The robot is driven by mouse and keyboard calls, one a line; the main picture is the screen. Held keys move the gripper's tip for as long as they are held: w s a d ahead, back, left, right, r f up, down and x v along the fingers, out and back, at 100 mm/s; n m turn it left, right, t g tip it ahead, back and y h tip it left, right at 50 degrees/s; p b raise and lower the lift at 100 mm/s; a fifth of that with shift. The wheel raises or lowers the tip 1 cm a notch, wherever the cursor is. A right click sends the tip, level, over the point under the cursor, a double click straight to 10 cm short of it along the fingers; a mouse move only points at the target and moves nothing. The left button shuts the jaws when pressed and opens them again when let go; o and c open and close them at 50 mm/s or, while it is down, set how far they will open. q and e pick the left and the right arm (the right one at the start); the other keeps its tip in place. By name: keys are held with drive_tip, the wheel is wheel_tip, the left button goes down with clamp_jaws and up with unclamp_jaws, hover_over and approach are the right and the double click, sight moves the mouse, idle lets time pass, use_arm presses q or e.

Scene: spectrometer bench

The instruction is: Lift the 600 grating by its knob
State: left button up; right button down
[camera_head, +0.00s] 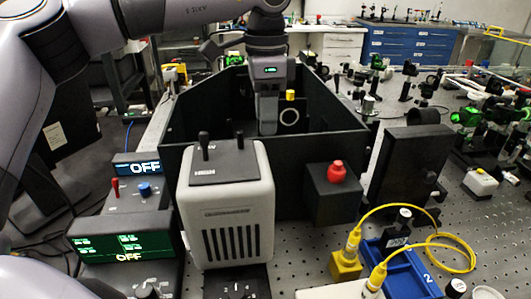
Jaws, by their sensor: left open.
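My left gripper (267,125) points straight down inside the open black spectrometer housing (185,125). Its fingers are open, though the gap between them is hard to see from here. A small yellow knob (290,95) stands just right of the fingers, apart from them in the picture, above a dark part with a pale ring (289,117). I cannot read a 600 label on any grating, so I cannot tell which knob belongs to it. A black-knobbed part (398,228) stands at the blue tray (412,284), which is marked 2. My right gripper is out of view.
A grey vented unit (225,205) with black knobs stands before the housing. A black box with a red knob (337,172) is right of it. Yellow fibre cable (440,238) loops over the bench. Display boxes reading OFF (125,240) stand at left.

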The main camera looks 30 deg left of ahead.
use_arm(q)
drive_tip(key=shift+f+b, duration=0.25)
drive_tip(key=shift+b, duration=0.05)
idle(0.4)
clamp_jaws()
